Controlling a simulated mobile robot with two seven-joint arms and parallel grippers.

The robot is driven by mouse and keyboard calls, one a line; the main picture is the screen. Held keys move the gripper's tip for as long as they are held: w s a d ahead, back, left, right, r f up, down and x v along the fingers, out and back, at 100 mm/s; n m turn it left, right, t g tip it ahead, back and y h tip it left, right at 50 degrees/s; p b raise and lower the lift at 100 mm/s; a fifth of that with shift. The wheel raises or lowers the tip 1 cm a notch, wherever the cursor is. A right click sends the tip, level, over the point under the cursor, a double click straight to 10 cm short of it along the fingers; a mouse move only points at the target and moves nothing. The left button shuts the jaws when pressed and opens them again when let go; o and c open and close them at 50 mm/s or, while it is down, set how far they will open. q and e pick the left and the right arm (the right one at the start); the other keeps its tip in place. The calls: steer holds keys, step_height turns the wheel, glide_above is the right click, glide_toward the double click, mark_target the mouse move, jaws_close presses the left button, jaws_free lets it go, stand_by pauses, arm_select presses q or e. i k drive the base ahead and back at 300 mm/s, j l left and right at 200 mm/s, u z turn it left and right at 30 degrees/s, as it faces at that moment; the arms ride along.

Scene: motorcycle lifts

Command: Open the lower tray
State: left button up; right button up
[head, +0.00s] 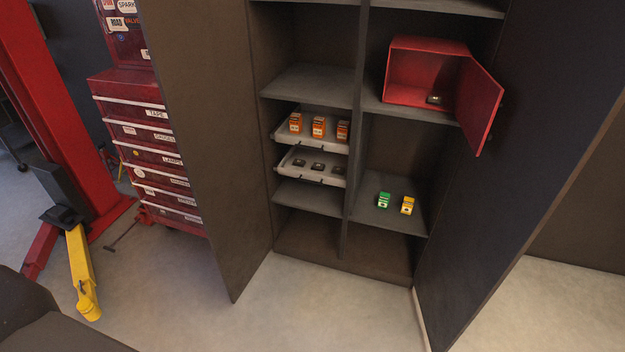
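The lower tray (311,177) is a light grey pull-out tray in the left column of an open dark cabinet. Several small dark items lie in it, and small dark marks show along its front edge. The upper tray (310,143) sits just above it and carries 3 orange-and-white boxes (318,126). Both trays seem to stick out a little from the cabinet; how far is hard to tell. Neither of my grippers is in view.
Both cabinet doors stand open, the left (215,130) and the right (530,150). A red box (412,97) with its door swung open sits on a right shelf. The floor (320,310) in front is clear.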

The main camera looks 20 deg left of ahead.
mark_target(284, 166)
steer(key=i+j+u, duration=0.15)
steer(key=i+u, duration=0.6)
steer(key=i, duration=0.25)
steer(key=i+l+u, duration=0.2)
steer(key=i+u, duration=0.2)
steer(key=i, duration=0.15)
